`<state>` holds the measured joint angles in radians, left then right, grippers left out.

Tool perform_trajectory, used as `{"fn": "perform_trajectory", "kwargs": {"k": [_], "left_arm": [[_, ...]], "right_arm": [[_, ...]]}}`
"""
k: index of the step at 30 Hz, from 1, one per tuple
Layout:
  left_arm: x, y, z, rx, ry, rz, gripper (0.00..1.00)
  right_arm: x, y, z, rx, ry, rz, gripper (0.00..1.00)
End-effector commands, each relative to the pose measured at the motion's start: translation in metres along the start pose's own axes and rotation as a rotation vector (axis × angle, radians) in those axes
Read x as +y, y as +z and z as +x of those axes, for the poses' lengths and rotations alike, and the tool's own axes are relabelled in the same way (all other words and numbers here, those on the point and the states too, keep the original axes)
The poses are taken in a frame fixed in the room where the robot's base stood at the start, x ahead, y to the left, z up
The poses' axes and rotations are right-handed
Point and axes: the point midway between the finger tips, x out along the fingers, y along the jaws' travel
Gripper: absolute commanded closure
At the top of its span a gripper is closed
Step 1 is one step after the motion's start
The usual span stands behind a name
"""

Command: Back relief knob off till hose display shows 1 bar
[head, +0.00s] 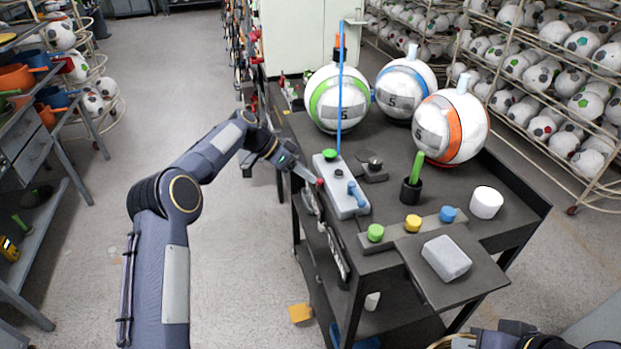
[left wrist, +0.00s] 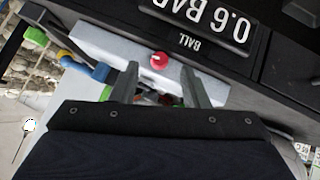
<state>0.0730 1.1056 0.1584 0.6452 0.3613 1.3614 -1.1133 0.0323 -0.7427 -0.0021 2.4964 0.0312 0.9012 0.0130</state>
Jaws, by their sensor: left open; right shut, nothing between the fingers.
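A dark display (left wrist: 205,20) labelled BALL reads 0.6 BAR in that view. No hose display reading is legible; the panels on the cart's side are seen edge-on. My right gripper's fingers are not visible, only part of my right arm at the lower right.
The block also carries a green button (head: 329,154) and a blue lever (head: 356,193). A blue hose (head: 341,90) rises beside several balls on the cart. Green, yellow and blue buttons and a grey pad (head: 446,257) are at the front.

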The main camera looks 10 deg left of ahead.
Motion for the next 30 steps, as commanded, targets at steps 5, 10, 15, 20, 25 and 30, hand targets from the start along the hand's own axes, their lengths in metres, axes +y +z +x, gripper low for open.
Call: {"fn": "perform_trajectory", "kwargs": {"k": [5, 10, 15, 20, 25, 30], "left_arm": [[-0.001, 0.001, -0.031, 0.001, -0.004, 0.001, 0.59], [-0.001, 0.001, -0.049, 0.000, -0.001, 0.000, 0.59], [0.000, 0.000, -0.054, 0.000, 0.000, 0.000, 0.59], [0.000, 0.000, -0.053, 0.000, 0.000, 0.000, 0.59], [0.008, -0.003, -0.065, -0.008, -0.016, -0.019, 0.59], [0.047, -0.007, -0.106, -0.041, -0.089, -0.110, 0.59]], "right_arm": [[0.004, 0.004, 0.008, 0.000, 0.000, 0.000, 1.00], [0.004, 0.005, 0.009, 0.000, 0.000, 0.000, 1.00], [0.004, 0.005, 0.009, 0.000, 0.000, 0.000, 1.00], [0.004, 0.005, 0.009, 0.000, 0.000, 0.000, 1.00], [0.004, 0.004, 0.009, 0.000, 0.000, 0.000, 1.00], [0.004, 0.004, 0.009, 0.000, 0.000, 0.000, 1.00]]}}
